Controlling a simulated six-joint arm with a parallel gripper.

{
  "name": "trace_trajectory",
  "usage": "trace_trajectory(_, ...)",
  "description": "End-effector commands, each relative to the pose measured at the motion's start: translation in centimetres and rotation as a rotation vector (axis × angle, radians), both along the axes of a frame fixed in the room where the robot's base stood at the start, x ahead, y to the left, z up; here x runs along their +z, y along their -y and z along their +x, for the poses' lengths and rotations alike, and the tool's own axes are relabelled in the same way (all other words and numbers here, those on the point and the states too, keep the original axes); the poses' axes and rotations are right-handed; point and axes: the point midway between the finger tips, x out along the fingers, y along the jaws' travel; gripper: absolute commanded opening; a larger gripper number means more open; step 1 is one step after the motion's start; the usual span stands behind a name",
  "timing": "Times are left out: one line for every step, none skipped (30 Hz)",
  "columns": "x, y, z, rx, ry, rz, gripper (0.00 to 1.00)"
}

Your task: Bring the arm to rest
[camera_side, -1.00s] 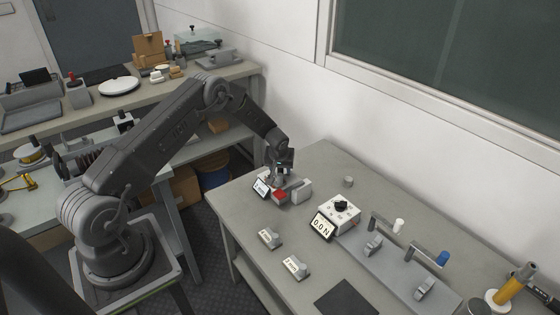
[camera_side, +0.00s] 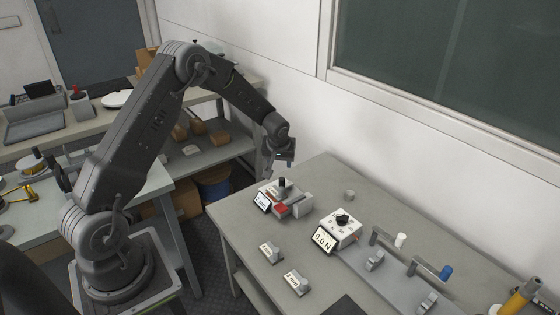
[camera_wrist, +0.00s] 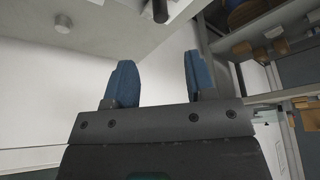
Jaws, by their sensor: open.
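My gripper (camera_side: 268,163) hangs in the air above the back left part of the worktable (camera_side: 225,215), clear of everything on it. In the wrist view its two blue fingers (camera_wrist: 158,80) stand apart with nothing between them. Below it on the table is a small device with a tilted display (camera_side: 262,202), a dark upright knob and a red part. The gripper does not touch this device.
A white box with a dial and a readout of 0.0 N (camera_side: 323,239) stands at the middle of the table. Two small labelled blocks (camera_side: 271,252) lie in front. A rail with white and blue handles (camera_side: 400,240) is to the right. The wall is close behind.

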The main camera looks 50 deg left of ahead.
Motion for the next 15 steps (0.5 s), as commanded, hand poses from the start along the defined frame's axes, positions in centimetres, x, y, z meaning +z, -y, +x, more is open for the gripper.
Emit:
trace_trajectory(0.0, 0.0, 0.0, 0.0, 0.0, 0.0, 0.5)
trace_trajectory(0.0, 0.0, 0.0, 0.0, 0.0, 0.0, 0.5)
trace_trajectory(0.0, 0.0, 0.0, 0.0, 0.0, 0.0, 0.5)
trace_trajectory(0.0, 0.0, 0.0, 0.0, 0.0, 0.0, 0.5)
trace_trajectory(0.1, 0.0, 0.0, -0.001, 0.001, 0.0, 0.5)
trace_trajectory(0.5, 0.2, 0.0, -0.005, 0.001, 0.001, 0.5)
trace_trajectory(0.9, 0.4, -0.1, -0.011, 0.003, 0.003, 0.5)
trace_trajectory(1.6, 0.6, -0.1, -0.017, 0.005, 0.005, 0.5)
trace_trajectory(2.7, 1.1, -0.3, -0.029, 0.008, 0.006, 0.5)
trace_trajectory(3.7, 1.5, -0.5, -0.041, 0.009, 0.009, 0.5)
trace_trajectory(4.8, 2.1, -0.8, -0.056, 0.011, 0.012, 0.5)
trace_trajectory(6.6, 2.9, -1.3, -0.079, 0.014, 0.017, 0.5)
trace_trajectory(7.9, 3.6, -1.8, -0.098, 0.016, 0.018, 0.5)
trace_trajectory(9.3, 4.4, -2.4, -0.118, 0.016, 0.022, 0.5)
trace_trajectory(11.1, 5.4, -3.2, -0.146, 0.018, 0.025, 0.5)
